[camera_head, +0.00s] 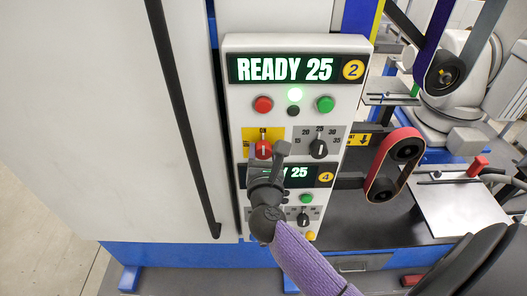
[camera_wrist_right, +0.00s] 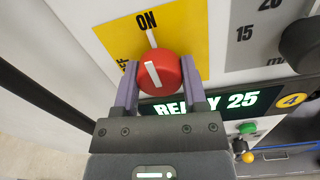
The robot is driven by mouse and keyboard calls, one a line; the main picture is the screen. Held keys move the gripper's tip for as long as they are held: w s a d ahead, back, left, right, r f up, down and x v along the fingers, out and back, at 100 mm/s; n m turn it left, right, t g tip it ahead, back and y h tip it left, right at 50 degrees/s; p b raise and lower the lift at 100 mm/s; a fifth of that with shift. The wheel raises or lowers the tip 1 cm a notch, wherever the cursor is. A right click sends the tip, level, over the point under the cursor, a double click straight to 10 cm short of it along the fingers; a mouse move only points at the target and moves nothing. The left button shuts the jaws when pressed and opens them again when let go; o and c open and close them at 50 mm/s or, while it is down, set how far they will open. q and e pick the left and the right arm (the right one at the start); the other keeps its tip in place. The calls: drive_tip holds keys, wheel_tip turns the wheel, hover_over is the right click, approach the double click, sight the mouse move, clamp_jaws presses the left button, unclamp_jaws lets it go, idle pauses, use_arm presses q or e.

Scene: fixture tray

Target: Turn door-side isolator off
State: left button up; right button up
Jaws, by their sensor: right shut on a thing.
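The red isolator knob (camera_head: 263,149) sits on a yellow plate (camera_head: 250,137) on the upper control panel. In the right wrist view the red knob (camera_wrist_right: 160,73) has a white bar that points up, tilted slightly left, close to the ON mark (camera_wrist_right: 147,20). Another label at the plate's left is partly hidden by a finger. My right gripper (camera_head: 266,160) is shut on the knob; its fingers (camera_wrist_right: 158,84) touch the knob from both sides. My left gripper is not in view.
The upper panel (camera_head: 234,112), marked 2, shows READY 25, with a red button (camera_head: 263,104), green button (camera_head: 325,104) and black dial (camera_head: 318,149). A similar panel marked 4 is below, partly hidden by my arm. A white door with a black handle (camera_head: 185,120) is left; belt sanders are right.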

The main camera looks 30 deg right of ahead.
clamp_jaws()
drive_tip(key=n+p, duration=0.2)
drive_tip(key=n, duration=0.1)
drive_tip(key=shift+r, duration=0.15)
drive_tip(key=n+p, duration=0.3)
drive_tip(key=n, duration=0.2)
drive_tip(key=n+p, duration=0.3)
drive_tip(key=n, duration=0.2)
drive_tip(key=shift+n, duration=0.3)
drive_tip(key=shift+n+g+p, duration=0.3)
drive_tip(key=shift+n+p, duration=0.35)
drive_tip(key=shift+n, duration=1.25)
drive_tip(key=shift+n, duration=0.3)
